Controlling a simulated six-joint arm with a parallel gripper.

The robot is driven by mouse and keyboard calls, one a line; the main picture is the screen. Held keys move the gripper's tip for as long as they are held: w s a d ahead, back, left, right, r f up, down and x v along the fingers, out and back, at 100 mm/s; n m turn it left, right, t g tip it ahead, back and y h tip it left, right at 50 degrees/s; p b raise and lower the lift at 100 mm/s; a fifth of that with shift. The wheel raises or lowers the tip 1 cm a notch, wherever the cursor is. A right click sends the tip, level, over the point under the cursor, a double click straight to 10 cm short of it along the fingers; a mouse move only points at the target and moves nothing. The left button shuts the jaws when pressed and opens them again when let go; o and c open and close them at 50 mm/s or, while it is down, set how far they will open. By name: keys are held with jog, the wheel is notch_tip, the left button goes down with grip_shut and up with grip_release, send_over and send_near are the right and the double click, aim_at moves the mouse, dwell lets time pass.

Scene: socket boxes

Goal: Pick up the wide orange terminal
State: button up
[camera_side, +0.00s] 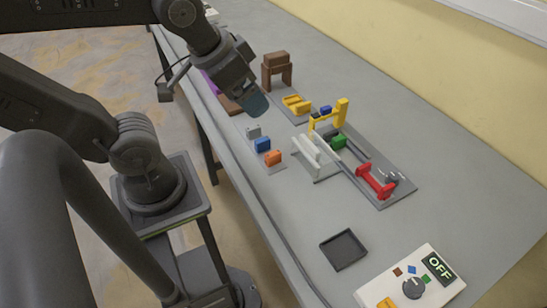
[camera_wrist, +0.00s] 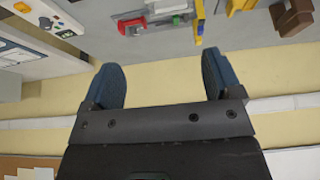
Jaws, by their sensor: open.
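An orange terminal (camera_side: 273,158) sits on the grey table, nearest the front of a short row with a blue terminal (camera_side: 262,145) and a grey one (camera_side: 253,132). My gripper (camera_side: 254,106) is above the table, behind that row in the side view and apart from it. In the wrist view my gripper (camera_wrist: 164,84) shows its two blue-grey fingers spread wide with nothing between them. The wrist view looks toward the wall and table edge, and the orange terminal does not show there.
A socket board with a red handle (camera_side: 375,182), a green block (camera_side: 338,142) and a yellow post (camera_side: 341,112) lies right of the row. A brown block stand (camera_side: 277,71) is at the back. A black tray (camera_side: 343,250) and a control panel (camera_side: 411,281) reading OFF are at the front.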

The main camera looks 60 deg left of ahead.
jog(key=shift+c, duration=0.7)
jog(key=m+g+y, duration=0.4)
jog(key=m+g, duration=0.2)
jog(key=m, duration=1.1)
send_over(274, 154)
jog(key=d, duration=0.4)
notch_tip(274, 154, down, 13)
jog(key=shift+y, duration=0.3)
jog(key=x, duration=0.8)
jog(key=shift+w+d+f, duration=0.1)
jog(key=shift+w+f, duration=0.25)
jog(key=shift+f, duration=0.05)
jog(key=shift+d+x, duration=0.15)
jog(key=shift+x, duration=1.25)
jog(key=shift+d+x, duration=0.2)
jog(key=shift+x, duration=1.15)
jog(key=shift+s+f, duration=0.1)
jog(key=shift+f, duration=0.05)
jog(key=c, duration=1)
